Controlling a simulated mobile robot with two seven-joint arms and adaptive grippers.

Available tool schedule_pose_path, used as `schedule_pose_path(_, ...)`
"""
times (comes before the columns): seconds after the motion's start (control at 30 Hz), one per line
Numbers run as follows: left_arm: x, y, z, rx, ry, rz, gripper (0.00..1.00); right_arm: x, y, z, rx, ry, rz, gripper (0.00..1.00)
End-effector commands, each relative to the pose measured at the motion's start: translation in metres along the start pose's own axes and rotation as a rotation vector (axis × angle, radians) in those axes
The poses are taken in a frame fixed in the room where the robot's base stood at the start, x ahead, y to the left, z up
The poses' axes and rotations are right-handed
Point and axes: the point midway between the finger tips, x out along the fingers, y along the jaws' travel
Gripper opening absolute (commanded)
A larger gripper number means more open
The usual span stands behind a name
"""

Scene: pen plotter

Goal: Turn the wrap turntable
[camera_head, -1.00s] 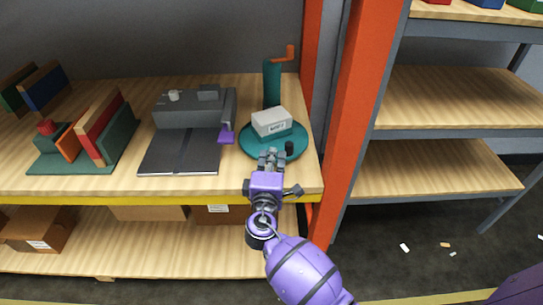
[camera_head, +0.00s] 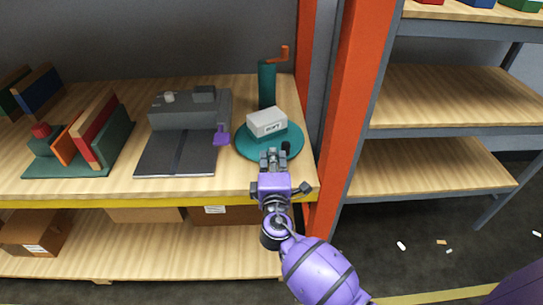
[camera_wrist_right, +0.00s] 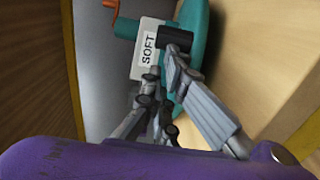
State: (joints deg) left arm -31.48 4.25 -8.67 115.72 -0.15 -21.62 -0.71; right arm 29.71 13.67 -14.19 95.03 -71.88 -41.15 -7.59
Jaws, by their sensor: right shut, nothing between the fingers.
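The wrap turntable is a round teal disc (camera_head: 249,152) near the right end of the upper wooden shelf. In the right wrist view, the disc (camera_wrist_right: 203,30), box (camera_wrist_right: 146,52) and knob (camera_wrist_right: 175,38) show beyond the fingers. My right gripper (camera_head: 273,156) is shut and empty at the disc's front edge, just left of the knob. Whether a finger touches the knob I cannot tell. My left gripper is out of view.
A teal post (camera_head: 267,84) with an orange arm stands behind the disc. An orange upright (camera_head: 351,110) rises to its right. Left of it are a grey machine with a dark flat bed (camera_head: 178,152), a purple piece (camera_head: 222,137) and a book rack (camera_head: 75,168).

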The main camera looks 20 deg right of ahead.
Motion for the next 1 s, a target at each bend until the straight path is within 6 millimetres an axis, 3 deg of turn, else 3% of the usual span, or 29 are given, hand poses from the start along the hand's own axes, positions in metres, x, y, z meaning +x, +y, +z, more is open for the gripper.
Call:
schedule_pose_path(0.77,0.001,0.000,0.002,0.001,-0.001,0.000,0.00,0.008,-0.001,0.038,-0.004,0.298,0.000,0.00)
schedule_pose_path(1.0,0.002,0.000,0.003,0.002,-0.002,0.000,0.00,0.012,0.000,0.045,0.000,0.296,0.000,0.00)
